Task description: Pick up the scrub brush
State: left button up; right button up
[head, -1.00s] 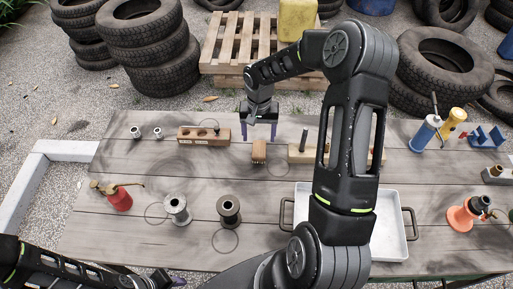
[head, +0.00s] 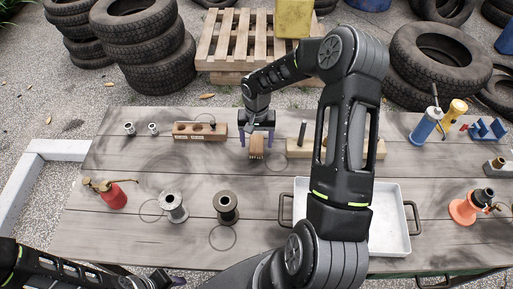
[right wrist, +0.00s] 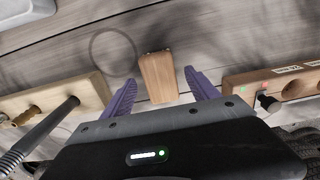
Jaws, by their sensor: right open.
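The scrub brush (head: 256,147) is a small brown wooden block with bristles at its near side, lying on the grey plank table in the head view. It also shows in the right wrist view (right wrist: 158,77), between the purple fingers. My right gripper (head: 256,139) is open, its fingers on either side of the brush, with a gap on each side and nothing gripped. My left gripper (head: 166,281) shows only in part at the bottom edge; its jaw state is unclear.
A wooden block with holes (head: 200,130) stands left of the brush, and a long wooden block with pegs (head: 299,149) stands right. A white tray (head: 398,246) is partly behind my right arm. Two spools (head: 173,207) and a red oil can (head: 113,198) stand nearer.

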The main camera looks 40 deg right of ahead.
jog(key=shift+f, duration=0.75)
jog(key=shift+c, duration=0.2)
jog(key=c, duration=1.4)
jog(key=shift+c, duration=0.2)
